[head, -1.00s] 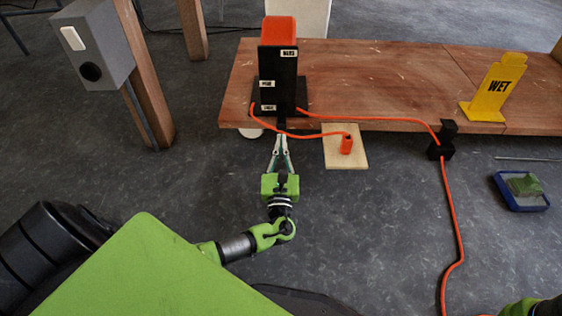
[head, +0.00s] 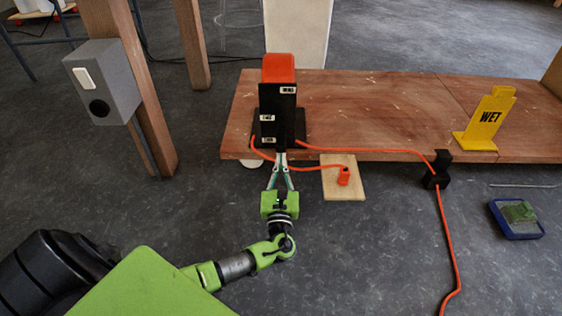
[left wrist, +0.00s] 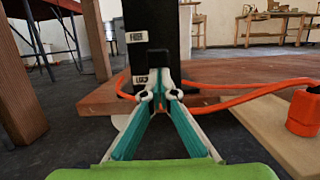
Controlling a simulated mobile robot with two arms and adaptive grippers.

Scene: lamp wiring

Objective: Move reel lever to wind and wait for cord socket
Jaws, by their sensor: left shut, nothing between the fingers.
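The cord reel (head: 278,69) is an orange drum behind a black upright panel (head: 290,105) with several white labels, at the table's front edge. The reel lever appears to be the dark piece (left wrist: 158,60) on the panel in the left wrist view; its exact setting is unclear. My left gripper (head: 280,158) is shut and empty, its tips at the foot of the panel; in the left wrist view the tips (left wrist: 162,95) sit just below the dark piece. Contact cannot be told. The orange cord socket (head: 343,177) rests on a pale wooden board. My right gripper is out of view.
The orange cord (head: 372,150) runs along the wooden table (head: 390,100) through a black clip (head: 436,172) to the floor. A yellow WET sign (head: 487,118) stands at right. A blue tray (head: 516,222) lies on the floor. A grey switch box (head: 103,80) is on a post at left.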

